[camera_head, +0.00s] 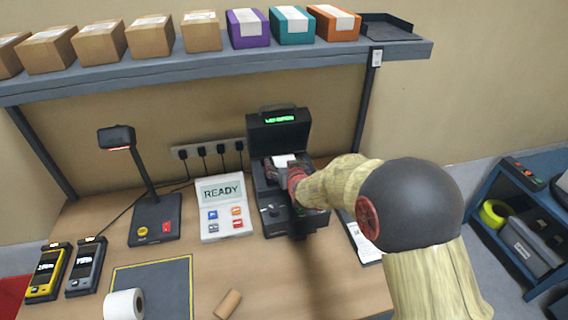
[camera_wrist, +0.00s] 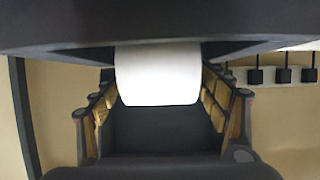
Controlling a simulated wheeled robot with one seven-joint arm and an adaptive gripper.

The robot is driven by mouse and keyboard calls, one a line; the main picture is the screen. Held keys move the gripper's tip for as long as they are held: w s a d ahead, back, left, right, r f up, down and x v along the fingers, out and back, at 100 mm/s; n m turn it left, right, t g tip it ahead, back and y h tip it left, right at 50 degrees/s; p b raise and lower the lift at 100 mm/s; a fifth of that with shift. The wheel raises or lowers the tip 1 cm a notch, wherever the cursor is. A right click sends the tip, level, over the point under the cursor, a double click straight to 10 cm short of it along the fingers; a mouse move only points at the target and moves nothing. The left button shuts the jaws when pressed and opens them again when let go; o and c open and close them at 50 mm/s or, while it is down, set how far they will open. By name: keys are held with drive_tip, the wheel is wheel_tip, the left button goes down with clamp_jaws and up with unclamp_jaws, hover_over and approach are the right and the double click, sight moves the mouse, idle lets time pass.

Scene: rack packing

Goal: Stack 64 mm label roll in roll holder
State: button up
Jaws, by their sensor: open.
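The label printer (camera_head: 279,133) stands on the bench with its lid up and a green display lit. A white label roll (camera_head: 284,160) sits in its open bay, where the roll holder is; the holder itself is hidden or too small to make out. My gripper (camera_head: 283,175) reaches down into the bay at this roll. In the wrist view the white roll (camera_wrist: 157,75) lies between the two padded fingers of my open gripper (camera_wrist: 160,110). Whether a finger touches it is unclear. A second white roll (camera_head: 124,304) lies at the front left, by the outlined mat.
A READY panel (camera_head: 222,209) and a scanner on a stand (camera_head: 153,218) are left of the printer. A brown cardboard core (camera_head: 228,304) lies in front. A shelf (camera_head: 215,64) with several boxes runs above. Two handhelds (camera_head: 66,268) are at far left.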

drive_tip(key=shift+r+p, duration=0.45)
drive_tip(key=p+v, duration=0.1)
drive_tip(key=v, duration=1.1)
drive_tip(key=shift+p, duration=0.3)
drive_tip(key=s+d+r+m+g+h, duration=0.1)
drive_tip(key=s+d+r+g, duration=0.1)
drive_tip(key=s+d+r, duration=0.4)
drive_tip(key=s+d+r+g+h, duration=0.1)
drive_tip(key=s+d+r+g, duration=0.15)
drive_tip(key=s, duration=0.55)
drive_tip(key=s+d+r+g, duration=0.1)
drive_tip(key=s+d, duration=0.1)
drive_tip(key=s, duration=0.9)
drive_tip(key=s+d+r+m+g, duration=0.1)
drive_tip(key=s+d+g, duration=0.1)
drive_tip(key=s, duration=0.9)
drive_tip(key=shift+d+h, duration=0.3)
drive_tip(key=shift+d, duration=0.15)
